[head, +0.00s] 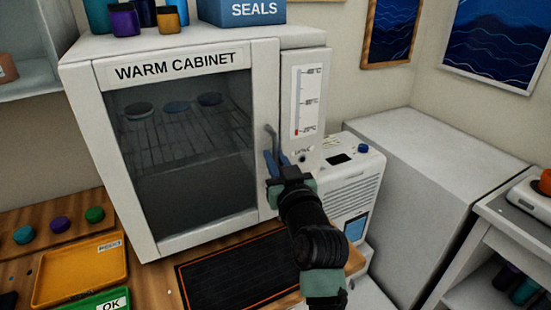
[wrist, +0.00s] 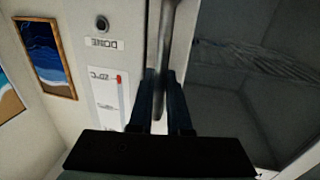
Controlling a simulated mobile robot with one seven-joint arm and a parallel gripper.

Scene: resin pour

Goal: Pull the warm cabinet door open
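The warm cabinet (head: 79,95) is a white box with a dark glass door (head: 190,190); the door looks closed. Its handle (head: 270,132) is a thin upright grey bar on the door's right side. My gripper (head: 277,161) is at the handle, with one blue finger on each side. In the wrist view, the handle (wrist: 166,40) runs between the fingertips of my gripper (wrist: 160,80), with little or no gap showing. The fingers look shut on the bar. The lower part of the handle is partly hidden by the fingers.
Dark round items stand on a rack behind the glass. A black mat (head: 235,275) lies on the bench below the door. A yellow tray (head: 80,270) and a green tray (head: 95,302) lie at left. A white machine (head: 350,185) stands right of the cabinet.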

